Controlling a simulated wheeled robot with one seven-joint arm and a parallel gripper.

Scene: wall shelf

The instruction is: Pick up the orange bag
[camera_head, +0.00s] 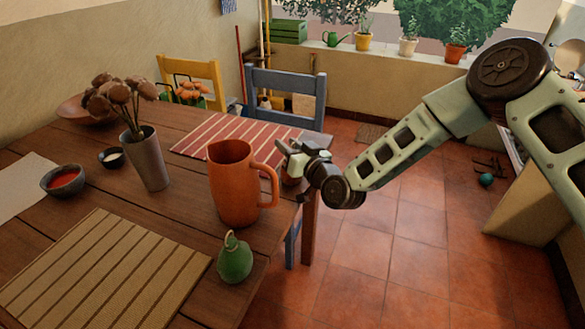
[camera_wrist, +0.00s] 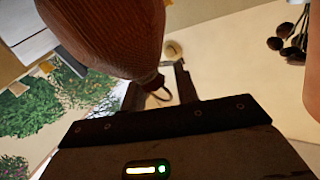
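My gripper (camera_head: 289,155) is over the right edge of the wooden table, just right of the orange pitcher. A small reddish-orange object (camera_head: 290,177), which may be the orange bag, shows below my gripper, mostly hidden by it. In the wrist view a large ribbed reddish-orange body (camera_wrist: 112,30) fills the upper left and narrows to a neck with a thin loop. That neck lies by the gap between my fingers (camera_wrist: 157,88). The fingers stand apart with a visible gap. I cannot tell whether either touches the neck.
The orange pitcher (camera_head: 234,186) stands close to my gripper, with a green gourd-like thing (camera_head: 235,260) in front. A vase of dried flowers (camera_head: 148,160), bowls and a striped red mat (camera_head: 215,140) are on the table (camera_head: 195,215). A blue chair (camera_head: 290,90) stands behind.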

